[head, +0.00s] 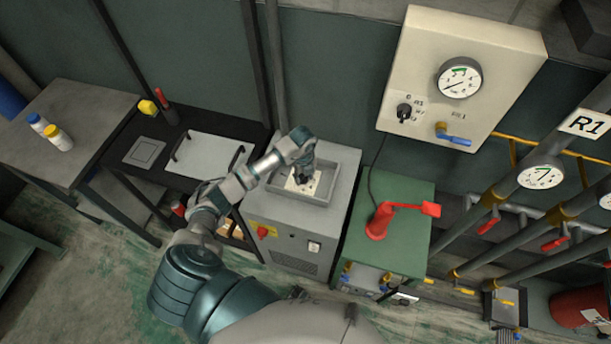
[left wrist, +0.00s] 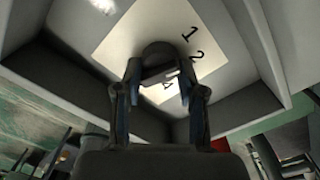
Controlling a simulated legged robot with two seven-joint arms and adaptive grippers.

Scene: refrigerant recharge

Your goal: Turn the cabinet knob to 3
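The cabinet (head: 339,231) is a grey box with a recessed top. A white dial plate (head: 292,185) lies in the recess; in the left wrist view the plate (left wrist: 135,35) shows 1, 2 and 4, and a finger covers the place between 2 and 4. The dark cabinet knob (left wrist: 160,52) has a bar with a white mark near its right end, on the side of the covered place. My left gripper (head: 303,178) points down into the recess. In the left wrist view its fingers (left wrist: 161,78) sit at both ends of the bar and appear closed on it. My right gripper is out of view.
The recess walls (head: 325,195) surround the gripper closely. A green stand (head: 410,235) with a red tool (head: 380,222) is to the right. A black cart (head: 135,185) with a grey lidded tray (head: 205,160) is to the left. A gauge panel (head: 460,40) hangs behind.

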